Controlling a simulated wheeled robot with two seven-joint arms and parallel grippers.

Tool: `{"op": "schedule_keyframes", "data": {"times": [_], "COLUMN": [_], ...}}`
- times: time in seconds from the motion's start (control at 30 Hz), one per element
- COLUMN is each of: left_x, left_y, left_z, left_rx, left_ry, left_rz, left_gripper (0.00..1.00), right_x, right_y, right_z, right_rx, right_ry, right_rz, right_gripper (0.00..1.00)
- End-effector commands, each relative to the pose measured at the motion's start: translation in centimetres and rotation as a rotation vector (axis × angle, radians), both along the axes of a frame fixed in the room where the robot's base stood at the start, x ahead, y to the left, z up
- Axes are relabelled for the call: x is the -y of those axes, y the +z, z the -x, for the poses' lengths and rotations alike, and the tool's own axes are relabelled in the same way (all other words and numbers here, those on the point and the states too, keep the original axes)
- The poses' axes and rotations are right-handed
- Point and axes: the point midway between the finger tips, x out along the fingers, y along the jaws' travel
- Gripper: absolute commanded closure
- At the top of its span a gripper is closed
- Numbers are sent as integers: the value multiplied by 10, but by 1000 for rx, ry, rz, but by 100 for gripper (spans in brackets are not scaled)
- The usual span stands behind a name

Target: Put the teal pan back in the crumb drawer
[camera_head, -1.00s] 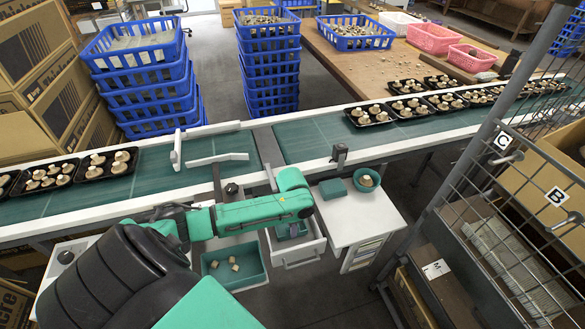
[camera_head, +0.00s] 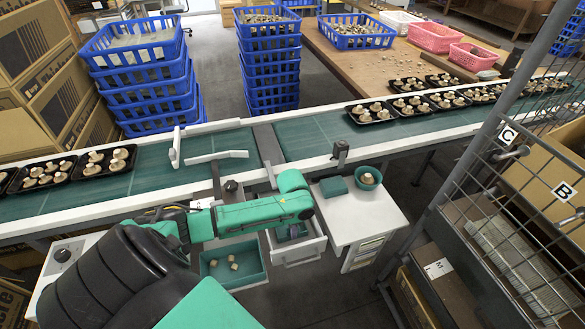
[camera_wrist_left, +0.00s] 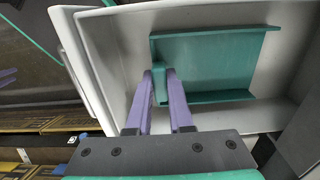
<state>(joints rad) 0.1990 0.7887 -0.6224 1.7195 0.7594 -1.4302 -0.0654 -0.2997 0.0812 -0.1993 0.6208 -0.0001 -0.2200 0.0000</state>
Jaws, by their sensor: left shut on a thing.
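The teal pan (camera_wrist_left: 215,62) lies in an open white drawer (camera_wrist_left: 120,60) in the left wrist view. It looks flat inside the drawer, with raised sides along two edges. The drawer also shows below the conveyor in the head view (camera_head: 303,256). My left gripper (camera_wrist_left: 160,88) has its purple fingers shut on the teal tab at the pan's near edge. In the head view my left gripper (camera_head: 297,231) is down inside the drawer, partly hidden by my forearm. My right gripper is not in view.
A teal bin (camera_head: 233,277) with small pale pieces is left of the drawer. A white cabinet top (camera_head: 355,215) on the right holds a teal block (camera_head: 333,187) and a teal bowl (camera_head: 367,180). The green conveyor (camera_head: 310,138) runs behind. A wire cage (camera_head: 520,190) stands at right.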

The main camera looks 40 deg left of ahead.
Motion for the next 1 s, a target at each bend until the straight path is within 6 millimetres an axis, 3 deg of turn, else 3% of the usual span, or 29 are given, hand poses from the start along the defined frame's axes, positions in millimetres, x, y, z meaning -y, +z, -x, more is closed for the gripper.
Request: {"op": "schedule_keyframes", "data": {"times": [0.1, 0.13, 0.2, 0.47, 0.6, 0.77, 1.0], "left_x": [0, 0, 0, 0, 0, 0, -1], "left_y": [-3, -2, -2, -2, 7, 46, 116], "left_z": [0, 0, 0, 0, 0, -1, -1], "left_rx": [0, 0, 0, -1, 0, 4, 4], "left_ry": [0, 0, 0, 0, 0, -1, -1], "left_rz": [0, 0, 0, -1, 0, 0, -2], "left_gripper": [100, 69, 46, 46, 46, 46, 46], "right_x": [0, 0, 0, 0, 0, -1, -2], "right_y": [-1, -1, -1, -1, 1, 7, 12], "right_z": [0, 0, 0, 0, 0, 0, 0], "right_rx": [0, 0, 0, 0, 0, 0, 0], "right_ry": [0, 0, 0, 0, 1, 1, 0], "right_rz": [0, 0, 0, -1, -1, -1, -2], "right_gripper": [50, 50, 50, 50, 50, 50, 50]}}
